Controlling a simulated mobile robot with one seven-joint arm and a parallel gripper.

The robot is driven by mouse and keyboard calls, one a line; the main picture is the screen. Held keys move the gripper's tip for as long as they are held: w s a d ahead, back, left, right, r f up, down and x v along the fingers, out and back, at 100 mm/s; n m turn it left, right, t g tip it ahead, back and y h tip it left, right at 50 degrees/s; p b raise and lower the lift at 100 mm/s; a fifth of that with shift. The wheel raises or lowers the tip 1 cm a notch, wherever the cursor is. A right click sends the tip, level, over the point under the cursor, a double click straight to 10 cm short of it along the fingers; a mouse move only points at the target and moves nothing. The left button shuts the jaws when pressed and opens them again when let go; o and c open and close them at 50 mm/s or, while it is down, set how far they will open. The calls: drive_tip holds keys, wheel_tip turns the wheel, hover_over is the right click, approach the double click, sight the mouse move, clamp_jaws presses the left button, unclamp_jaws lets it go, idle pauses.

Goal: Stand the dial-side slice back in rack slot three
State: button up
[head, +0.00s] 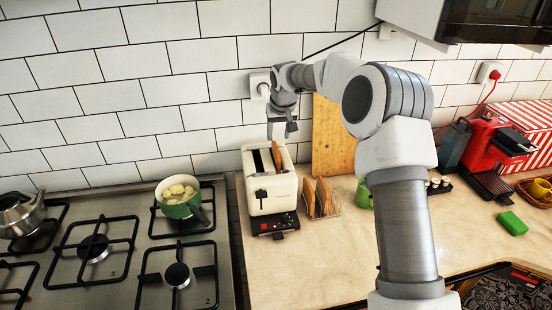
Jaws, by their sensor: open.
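A cream toaster (270,205) stands on the counter in the head view, with a black lever and a red and black panel at its front. A brown toast slice (276,154) sticks up from its right slot; the left slot looks dark, with no bread visible. My gripper (282,130) is open above the toaster, its fingers pointing down, just above the slice. I cannot tell whether they touch it. A wire rack (334,208) stands right of the toaster with at least two upright slices (322,196). Its slot order is too small to tell.
A wooden board (332,140) leans on the wall behind the rack. A green mug (364,194) stands right of the rack, partly behind my arm. A hob with a green pot (181,207) is left. The counter front is clear.

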sight(276, 148)
drive_tip(key=p+x, duration=0.2)
drive_tip(key=x, duration=0.6)
drive_tip(key=shift+w+f, duration=0.1)
drive_tip(key=shift+f, duration=0.4)
drive_tip(key=shift+f, duration=0.25)
idle(0.5)
clamp_jaws()
